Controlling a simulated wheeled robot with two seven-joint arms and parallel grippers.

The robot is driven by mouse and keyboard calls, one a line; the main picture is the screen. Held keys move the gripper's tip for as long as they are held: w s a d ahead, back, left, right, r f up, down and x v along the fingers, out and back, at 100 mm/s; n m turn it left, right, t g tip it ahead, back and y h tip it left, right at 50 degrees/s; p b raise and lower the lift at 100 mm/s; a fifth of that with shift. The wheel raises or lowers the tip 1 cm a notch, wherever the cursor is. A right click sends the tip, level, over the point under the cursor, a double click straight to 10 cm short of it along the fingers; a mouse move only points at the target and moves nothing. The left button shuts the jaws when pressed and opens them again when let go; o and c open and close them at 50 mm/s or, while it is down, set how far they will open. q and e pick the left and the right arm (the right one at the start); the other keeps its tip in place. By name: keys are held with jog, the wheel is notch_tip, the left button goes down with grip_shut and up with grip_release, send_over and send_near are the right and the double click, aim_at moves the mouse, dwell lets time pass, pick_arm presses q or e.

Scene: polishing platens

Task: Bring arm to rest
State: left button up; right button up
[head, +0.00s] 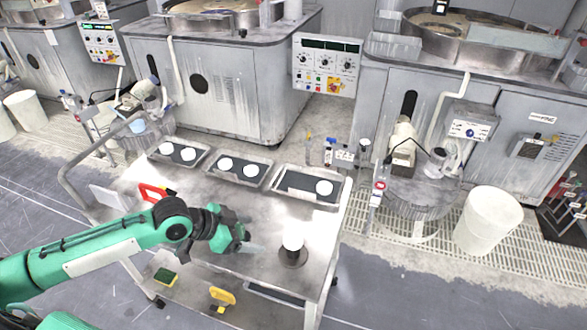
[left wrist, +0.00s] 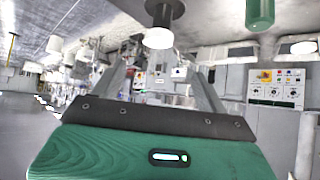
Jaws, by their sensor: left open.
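My left arm reaches in from the left over the metal cart top (head: 220,205). Its gripper (head: 256,248) hangs above the cart, left of a white cylinder (head: 293,242) on a dark round base. In the left wrist view the two gripper fingers (left wrist: 163,88) stand apart with nothing held between them. That view looks upside down, and a white cylinder on a dark base (left wrist: 160,36) shows beyond the fingertips. My right gripper is not in view.
Three trays line the cart's far edge: a left tray (head: 165,164) and a middle tray (head: 238,181) with two white discs each, and a right tray (head: 290,182) with one. A red-framed item (head: 151,192) lies near my arm. Polishing machines (head: 215,85) stand behind; a white bin (head: 488,222) stands right.

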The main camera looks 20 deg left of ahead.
pick_arm(q)
jog(key=s+d+f+n+y, duration=0.1)
jog(key=s+d+f+y, duration=0.1)
jog(key=s+d+f, duration=0.6)
jog(key=s+a+f+n+g+y, duration=0.1)
jog(key=s+a+n+g+y, duration=0.35)
jog(key=s, duration=0.85)
notch_tip(320, 180, down, 32)
jog(key=s+a+n, duration=0.1)
jog(key=n, duration=0.1)
jog(key=s+a+f+g, duration=0.1)
jog(key=s+a+f, duration=0.2)
jog(key=s+f, duration=1.6)
jog(key=shift+a+y, duration=0.2)
jog(key=shift+y, duration=0.15)
